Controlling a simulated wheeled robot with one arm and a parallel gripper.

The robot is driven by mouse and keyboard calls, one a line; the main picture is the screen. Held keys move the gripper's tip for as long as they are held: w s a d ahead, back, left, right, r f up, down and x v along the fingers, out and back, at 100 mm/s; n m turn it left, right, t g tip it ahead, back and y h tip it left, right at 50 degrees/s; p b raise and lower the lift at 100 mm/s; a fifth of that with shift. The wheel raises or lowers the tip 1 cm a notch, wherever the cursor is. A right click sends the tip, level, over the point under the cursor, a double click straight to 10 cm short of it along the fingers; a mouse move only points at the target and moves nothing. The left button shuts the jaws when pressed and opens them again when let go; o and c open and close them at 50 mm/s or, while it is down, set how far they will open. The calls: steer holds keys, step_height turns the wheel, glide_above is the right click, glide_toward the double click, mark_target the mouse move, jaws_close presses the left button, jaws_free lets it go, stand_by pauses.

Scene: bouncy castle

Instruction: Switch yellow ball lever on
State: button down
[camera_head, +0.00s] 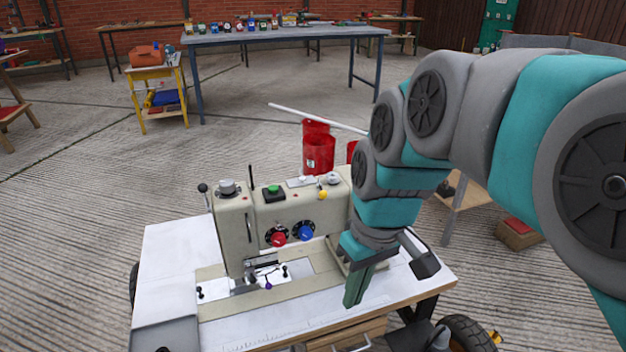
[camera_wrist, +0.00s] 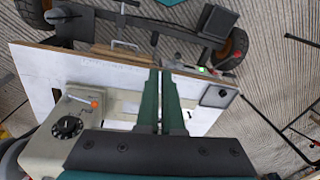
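A cream sewing machine (camera_head: 290,215) stands on a white table (camera_head: 180,255). A small yellow ball (camera_head: 322,194) sits on the upper right of its front face, just below the top edge; its lever is too small to make out. My gripper (camera_head: 354,292) hangs at the right end of the machine, below and to the right of the yellow ball, apart from it. Its green fingers look closed together and empty. In the wrist view the fingers (camera_wrist: 160,72) point over the table, with an orange ball on a lever (camera_wrist: 95,103) to their left, above a black dial.
Red and blue knobs (camera_head: 292,234) and a green button (camera_head: 273,189) are on the machine's front. Red buckets (camera_head: 319,153) stand behind it. My arm covers the area right of the machine. The table front is mostly clear.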

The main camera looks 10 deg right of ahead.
mark_target(320, 190)
steer(key=w+d+r+n+t+y+b, duration=0.1)
steer(key=w+d+r, duration=0.3)
steer(key=w, duration=0.4)
steer(key=w+d+r+n+t+b, duration=0.2)
steer(key=w+d+r+n, duration=0.1)
steer(key=w+r, duration=0.3)
steer(key=shift+w+d+r+n+t+y, duration=0.3)
steer(key=shift+w+d+r+y, duration=0.1)
steer(key=shift+w+d, duration=0.55)
steer(key=shift+w+a+f, duration=0.1)
steer(key=w+a+f, duration=0.5)
steer(key=w+f, duration=0.1)
steer(key=f, duration=0.2)
steer(key=shift+w+a+p, duration=0.15)
steer(key=shift+a+p, duration=0.15)
steer(key=shift+p, duration=0.1)
steer(key=shift+s+a+m+t+h, duration=0.2)
steer(key=shift+a+m+t+h, duration=0.1)
steer(key=shift+a+m, duration=0.55)
